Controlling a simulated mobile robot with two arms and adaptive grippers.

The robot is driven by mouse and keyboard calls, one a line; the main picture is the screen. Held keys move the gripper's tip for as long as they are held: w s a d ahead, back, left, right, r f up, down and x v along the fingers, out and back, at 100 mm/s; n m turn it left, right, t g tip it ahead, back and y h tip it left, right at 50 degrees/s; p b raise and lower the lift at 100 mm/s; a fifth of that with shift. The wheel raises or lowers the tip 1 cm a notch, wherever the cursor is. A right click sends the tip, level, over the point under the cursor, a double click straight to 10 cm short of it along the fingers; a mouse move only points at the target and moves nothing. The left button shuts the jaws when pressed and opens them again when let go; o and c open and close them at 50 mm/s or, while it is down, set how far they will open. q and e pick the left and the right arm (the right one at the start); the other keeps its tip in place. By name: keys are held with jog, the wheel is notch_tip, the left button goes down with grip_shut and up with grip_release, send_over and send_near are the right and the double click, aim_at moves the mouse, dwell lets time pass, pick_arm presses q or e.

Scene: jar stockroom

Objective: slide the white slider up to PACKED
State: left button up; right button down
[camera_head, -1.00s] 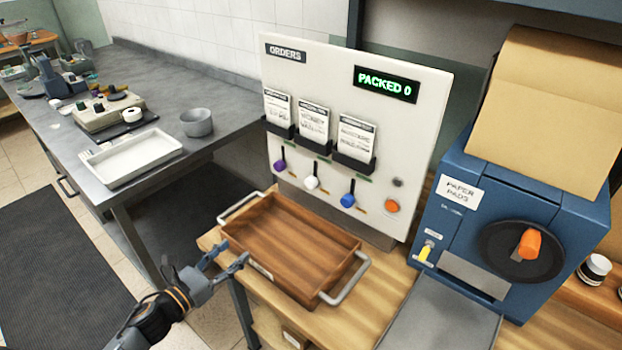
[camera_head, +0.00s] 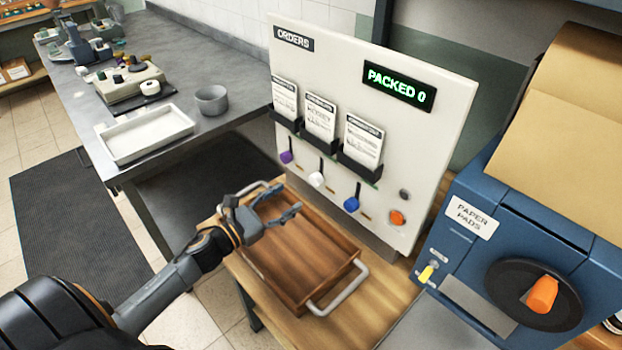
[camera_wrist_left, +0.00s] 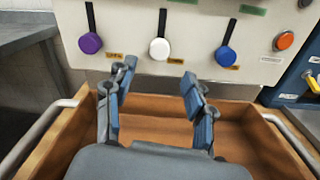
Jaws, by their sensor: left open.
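The white slider (camera_head: 317,180) is a round knob at the lower end of a dark vertical slot on the cream orders panel (camera_head: 390,142). It also shows in the left wrist view (camera_wrist_left: 159,49), straight ahead of and above the fingertips. My left gripper (camera_head: 290,201) is open and empty, above the wooden tray and apart from the panel. Its two fingers show in the left wrist view (camera_wrist_left: 157,72). The purple slider (camera_head: 286,157) is left of the white one and the blue slider (camera_head: 351,204) right of it. A display (camera_head: 399,84) reads PACKED 0. My right gripper is not in view.
The wooden tray (camera_head: 290,268) with metal handles stands on the bench in front of the panel. An orange button (camera_head: 397,218) is on the panel's lower right. A blue paper pad machine (camera_head: 450,235) stands on the right. A grey side table (camera_head: 235,110) is at left.

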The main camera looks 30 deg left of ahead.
aim_at(313, 181)
pick_arm(q)
jog(key=p+x, duration=0.1)
jog(key=x, duration=0.6)
jog(key=shift+w+d+r+p, duration=0.1)
jog(key=shift+w+p, duration=0.2)
jog(key=shift+w+d, duration=0.25)
jog(key=shift+w, duration=0.45)
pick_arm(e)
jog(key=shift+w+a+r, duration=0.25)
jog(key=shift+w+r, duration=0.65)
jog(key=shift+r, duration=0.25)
pick_arm(q)
jog(key=shift+c, duration=0.2)
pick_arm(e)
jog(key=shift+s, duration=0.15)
pick_arm(q)
grip_shut()
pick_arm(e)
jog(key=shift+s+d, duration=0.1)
